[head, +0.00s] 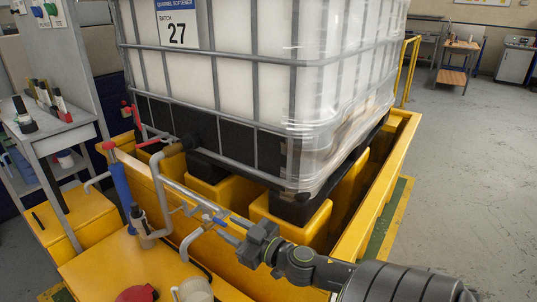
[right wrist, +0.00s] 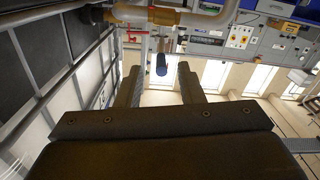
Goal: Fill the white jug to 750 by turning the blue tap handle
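The white jug (head: 197,291) stands at the bottom edge of the head view, partly cut off, below a bent grey spout. Its scale and fill level cannot be read. A small blue tap handle (head: 219,221) is on the pipework above it. In the right wrist view a blue cylindrical handle (right wrist: 161,65) shows ahead of and between the fingertips. My right gripper (head: 245,238) points at the pipework from the right. Its two fingers (right wrist: 160,80) are apart with nothing gripped; contact with the handle cannot be made out. My left gripper is not in view.
The caged white tank (head: 255,85) stands in a yellow bund (head: 375,195). A red object (head: 138,293) lies beside the jug. A grey trolley (head: 60,132) is at left; floor at right is clear.

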